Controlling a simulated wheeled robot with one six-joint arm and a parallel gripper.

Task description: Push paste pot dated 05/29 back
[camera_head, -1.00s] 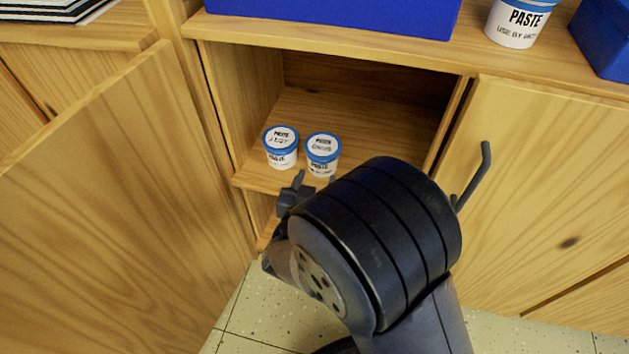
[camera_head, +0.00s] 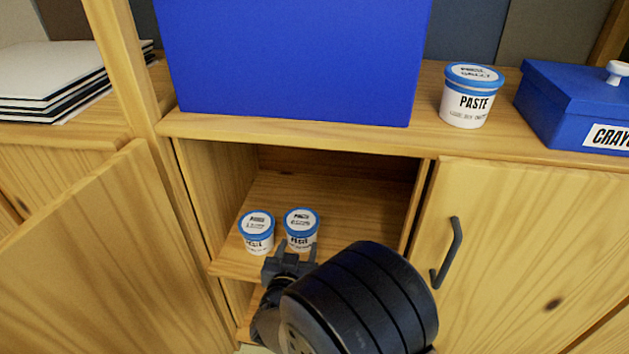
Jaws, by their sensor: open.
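Two white paste pots with blue lids stand side by side near the front edge of the cabinet shelf: a left pot (camera_head: 257,233) and a right pot (camera_head: 301,230). Their lid dates are too small to read. A third paste pot (camera_head: 467,97) stands on the counter top above. My gripper (camera_head: 291,252) is open, at the shelf's front edge, just in front of the right pot. Its fingers point toward the pots and overlap the right pot's lower part in the picture. I cannot tell whether they touch it.
The shelf (camera_head: 345,205) behind and right of the pots is bare. An open wooden door (camera_head: 90,260) stands at left, a closed door (camera_head: 540,250) at right. A blue box (camera_head: 295,60), a crayon box (camera_head: 570,105) and stacked boards (camera_head: 55,85) sit on top.

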